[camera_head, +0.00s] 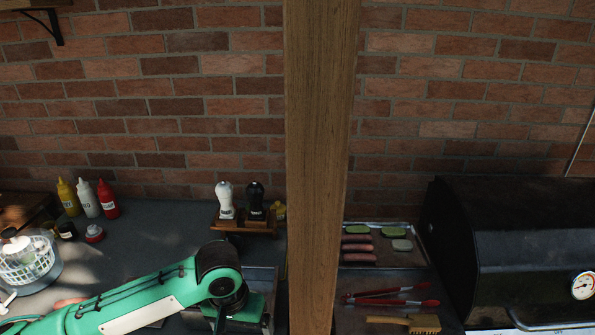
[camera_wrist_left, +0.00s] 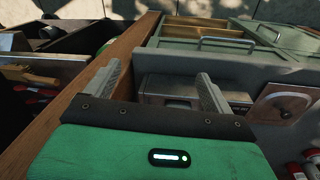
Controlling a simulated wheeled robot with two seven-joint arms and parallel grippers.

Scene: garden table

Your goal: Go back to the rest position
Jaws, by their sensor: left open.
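My left arm comes in from the left in the head view, green, over the dark worktop (camera_head: 165,232). Its fingers are not clear there, low in the picture. In the left wrist view my left gripper (camera_wrist_left: 162,84) has its two grey fingers wide apart, with nothing between them. A metal box-like thing (camera_wrist_left: 165,88) shows beyond the fingers, and a brown wooden beam (camera_wrist_left: 125,45) runs diagonally beside the left finger. My right gripper is in neither view.
A wooden post (camera_head: 320,150) stands right of my left arm. A rack with two shakers (camera_head: 245,224) stands behind the arm. Sauce bottles (camera_head: 88,198) and a white basket (camera_head: 27,260) are at left. A tray with sausages (camera_head: 358,247), red tongs (camera_head: 390,297) and a black grill (camera_head: 520,245) are at right.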

